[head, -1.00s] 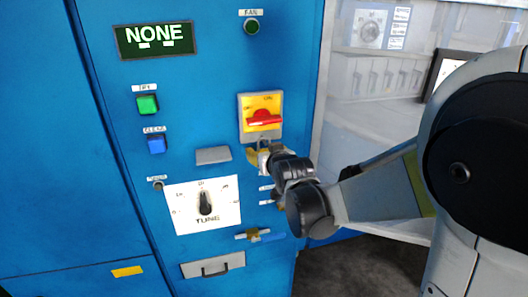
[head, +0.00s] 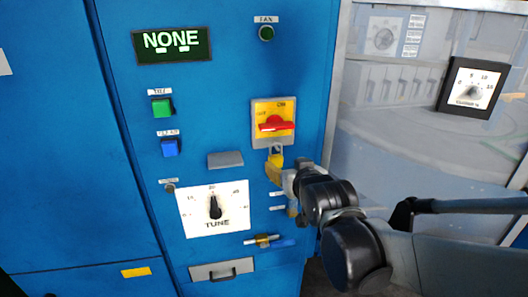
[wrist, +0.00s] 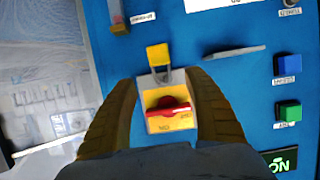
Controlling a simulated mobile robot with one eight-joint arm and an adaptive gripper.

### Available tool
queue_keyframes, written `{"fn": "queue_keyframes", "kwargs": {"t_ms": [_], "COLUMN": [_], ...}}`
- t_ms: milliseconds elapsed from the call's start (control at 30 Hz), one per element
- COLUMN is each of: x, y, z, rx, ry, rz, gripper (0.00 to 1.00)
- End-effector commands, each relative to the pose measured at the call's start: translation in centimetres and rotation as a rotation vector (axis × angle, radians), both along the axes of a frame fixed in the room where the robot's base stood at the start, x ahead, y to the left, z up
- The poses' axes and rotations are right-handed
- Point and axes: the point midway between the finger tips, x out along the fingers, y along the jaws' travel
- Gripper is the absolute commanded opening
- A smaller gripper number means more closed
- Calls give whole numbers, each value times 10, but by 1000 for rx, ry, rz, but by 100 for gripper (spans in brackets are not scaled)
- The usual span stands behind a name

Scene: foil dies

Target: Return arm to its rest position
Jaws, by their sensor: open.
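My gripper (head: 283,184) is at the blue panel, just below the red rotary switch (head: 275,123) on its yellow plate. In the wrist view my gripper (wrist: 160,80) is open, its two yellow-brown fingers spread either side of the switch (wrist: 167,106) with nothing gripped. A yellow padlock (wrist: 157,55) hangs by its shackle at the edge of the switch plate. In the head view the padlock (head: 276,160) shows below the switch, partly beside my gripper. My dark arm links reach in from the lower right.
The panel carries a NONE display (head: 171,42), a green button (head: 162,107), a blue button (head: 170,147), a TUNE dial (head: 214,207) and a drawer-like handle (head: 222,270). A clear guard and a gauge (head: 471,90) are at right.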

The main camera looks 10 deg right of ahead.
Motion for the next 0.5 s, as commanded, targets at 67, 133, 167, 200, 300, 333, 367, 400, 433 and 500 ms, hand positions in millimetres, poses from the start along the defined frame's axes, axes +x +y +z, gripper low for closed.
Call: {"fn": "queue_keyframes", "kwargs": {"t_ms": [67,133,167,200,300,333,367,400,433,500], "x": [-6,-10,-14,-20,-49,-61,-75,-93,-108,-140], "y": [0,0,0,0,0,0,0,0,0,0], "z": [2,0,-3,-11,-47,-61,-76,-96,-110,-140], "rx": [0,0,0,0,0,0,0,0,0,0], "ry": [0,6,15,33,127,165,206,262,304,395], "rz": [0,0,0,0,0,0,0,0,0,0], "gripper": [60,60,60,60,60,60,60,60,60,60]}}
